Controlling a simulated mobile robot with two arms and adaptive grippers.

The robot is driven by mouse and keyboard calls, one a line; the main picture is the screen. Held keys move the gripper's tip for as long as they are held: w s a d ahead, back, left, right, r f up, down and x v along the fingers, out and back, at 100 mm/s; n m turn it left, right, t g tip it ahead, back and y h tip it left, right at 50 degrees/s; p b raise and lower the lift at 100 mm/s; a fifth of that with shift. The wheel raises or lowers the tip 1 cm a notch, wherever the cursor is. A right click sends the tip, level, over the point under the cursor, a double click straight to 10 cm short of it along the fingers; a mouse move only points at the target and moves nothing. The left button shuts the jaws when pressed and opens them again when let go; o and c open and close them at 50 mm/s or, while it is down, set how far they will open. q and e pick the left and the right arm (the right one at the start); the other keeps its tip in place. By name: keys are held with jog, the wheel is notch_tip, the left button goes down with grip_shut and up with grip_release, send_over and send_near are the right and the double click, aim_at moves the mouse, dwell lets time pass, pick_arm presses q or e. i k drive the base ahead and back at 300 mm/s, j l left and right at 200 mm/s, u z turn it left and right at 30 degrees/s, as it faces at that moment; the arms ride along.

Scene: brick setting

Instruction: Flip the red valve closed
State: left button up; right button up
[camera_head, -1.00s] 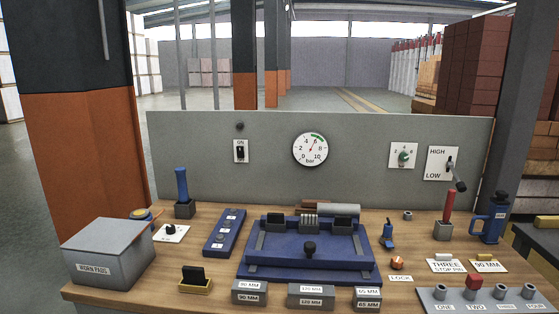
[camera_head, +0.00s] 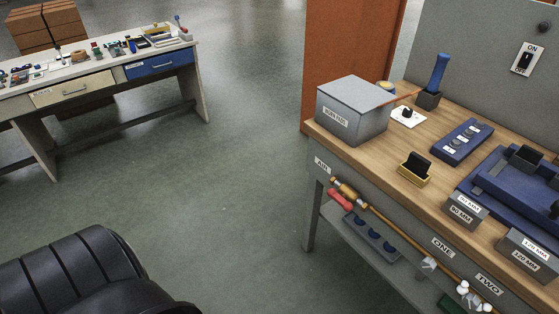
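The red valve handle (camera_head: 340,200) is on the brass fitting (camera_head: 347,189) of a pipe (camera_head: 405,232) along the front of the workbench, just below its top. It sits near the bench's left end, under the AIR label (camera_head: 322,165). The red handle lies tilted, roughly along the pipe and just below it. It is small in view, and its exact angle to the pipe is hard to tell. Neither of my grippers is in view.
The grey worn pads box (camera_head: 355,112) stands on the bench's left corner above the valve. A lower shelf (camera_head: 385,255) holds a blue tray. Open floor (camera_head: 240,180) lies left of the bench. A second table (camera_head: 100,75) stands at the far left.

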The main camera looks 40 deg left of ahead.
aim_at(332, 193)
jog(key=u, duration=0.7)
